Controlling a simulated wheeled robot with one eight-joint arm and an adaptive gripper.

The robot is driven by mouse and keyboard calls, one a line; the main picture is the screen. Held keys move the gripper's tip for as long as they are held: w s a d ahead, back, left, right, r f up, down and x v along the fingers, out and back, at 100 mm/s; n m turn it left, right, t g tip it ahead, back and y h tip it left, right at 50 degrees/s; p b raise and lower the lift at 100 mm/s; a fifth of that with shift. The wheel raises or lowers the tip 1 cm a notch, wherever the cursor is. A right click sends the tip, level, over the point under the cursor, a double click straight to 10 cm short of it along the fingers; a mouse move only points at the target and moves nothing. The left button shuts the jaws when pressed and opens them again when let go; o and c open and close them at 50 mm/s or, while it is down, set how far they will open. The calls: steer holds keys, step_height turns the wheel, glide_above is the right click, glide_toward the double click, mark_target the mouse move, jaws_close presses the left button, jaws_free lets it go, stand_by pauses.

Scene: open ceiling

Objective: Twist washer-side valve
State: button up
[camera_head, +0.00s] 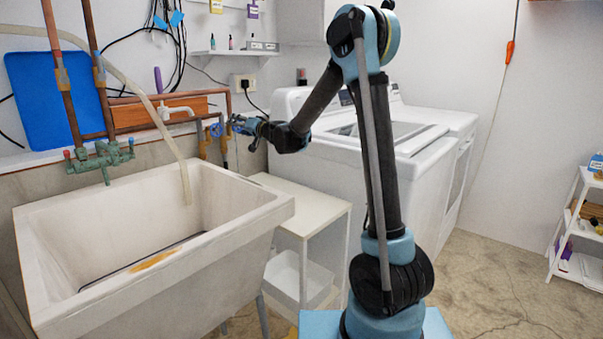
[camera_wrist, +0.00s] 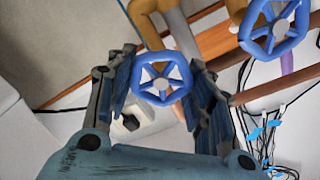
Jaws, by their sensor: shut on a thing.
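Two blue handwheel valves with pale hubs sit on copper pipes at the wall. In the wrist view, the washer-side valve (camera_wrist: 161,82) lies between the two fingers of my gripper (camera_wrist: 160,74), which is shut on its rim. The other blue valve (camera_wrist: 274,28) is at the upper right of the wrist view, apart from the fingers. In the head view my gripper (camera_head: 238,124) reaches left to the wall right of the sink, and the other valve (camera_head: 215,130) shows just left of it. The held wheel is mostly hidden there.
A white side table (camera_head: 300,212) stands between the sink and the white washer (camera_head: 325,165). A wall outlet (camera_head: 243,82) with a black plug is just above my gripper.

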steer(key=shift+n, duration=1.7)
steer(key=shift+s+n, duration=0.1)
steer(key=shift+n, duration=1.6)
steer(key=shift+s+a+n, duration=0.1)
steer(key=shift+n, duration=1.7)
